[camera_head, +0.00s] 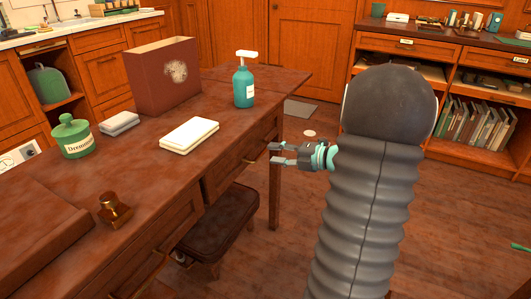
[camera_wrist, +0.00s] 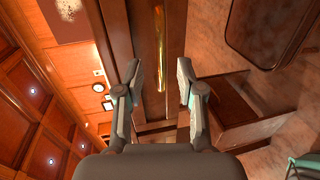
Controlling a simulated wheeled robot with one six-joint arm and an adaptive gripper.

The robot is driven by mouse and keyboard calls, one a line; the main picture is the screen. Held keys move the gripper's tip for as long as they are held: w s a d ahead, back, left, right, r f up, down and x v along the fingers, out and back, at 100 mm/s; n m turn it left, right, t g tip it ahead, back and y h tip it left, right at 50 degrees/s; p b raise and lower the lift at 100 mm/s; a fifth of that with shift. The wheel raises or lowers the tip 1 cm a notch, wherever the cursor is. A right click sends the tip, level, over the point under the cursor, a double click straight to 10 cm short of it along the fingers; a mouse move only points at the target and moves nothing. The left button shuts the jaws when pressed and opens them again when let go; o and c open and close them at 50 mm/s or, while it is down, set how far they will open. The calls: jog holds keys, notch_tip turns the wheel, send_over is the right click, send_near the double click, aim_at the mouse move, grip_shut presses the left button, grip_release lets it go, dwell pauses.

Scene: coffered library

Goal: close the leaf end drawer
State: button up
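The desk (camera_head: 160,190) has drawer fronts along its near side. The drawer front at the far, leaf end (camera_head: 236,160) is under the blue bottle, with a brass handle (camera_head: 260,157). In the wrist view the brass handle (camera_wrist: 160,45) lies along a dark wooden front (camera_wrist: 123,40). My gripper (camera_head: 272,153) is just right of that handle in the head view, level with the front. In the wrist view my gripper (camera_wrist: 160,80) has its fingers spread, with the handle's end between the tips. I cannot tell whether they touch. How far the drawer stands out is unclear.
A blue pump bottle (camera_head: 243,85), a white box (camera_head: 189,135), a brown file box (camera_head: 163,78) and a green jar (camera_head: 72,137) stand on the desk. A padded stool (camera_head: 220,222) is below. Bookshelves (camera_head: 470,100) stand at right; open floor lies between.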

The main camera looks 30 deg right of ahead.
jog(key=v, duration=0.6)
jog(key=shift+s+d, duration=0.15)
jog(key=shift+s, duration=0.05)
jog(key=s+a+f+n+g+h, duration=0.2)
jog(key=s+a+f+n+g, duration=0.3)
jog(key=n, duration=0.9)
jog(key=s+a+f+n+g+h, duration=0.1)
jog(key=s+a+f+n+g, duration=0.35)
jog(key=n, duration=0.85)
jog(key=s+a+r+n+t+h, duration=0.1)
jog(key=s+a+r+n+h, duration=0.1)
jog(key=s+a+r+n, duration=0.3)
jog(key=s+a+r+n+t+h, duration=0.1)
jog(key=s+a+r+n+h, duration=0.2)
jog(key=s+a+r+n, duration=0.2)
jog(key=a+r+n, duration=0.3)
jog(key=a+n, duration=0.3)
jog(key=n, duration=0.4)
jog(key=shift+a, duration=0.3)
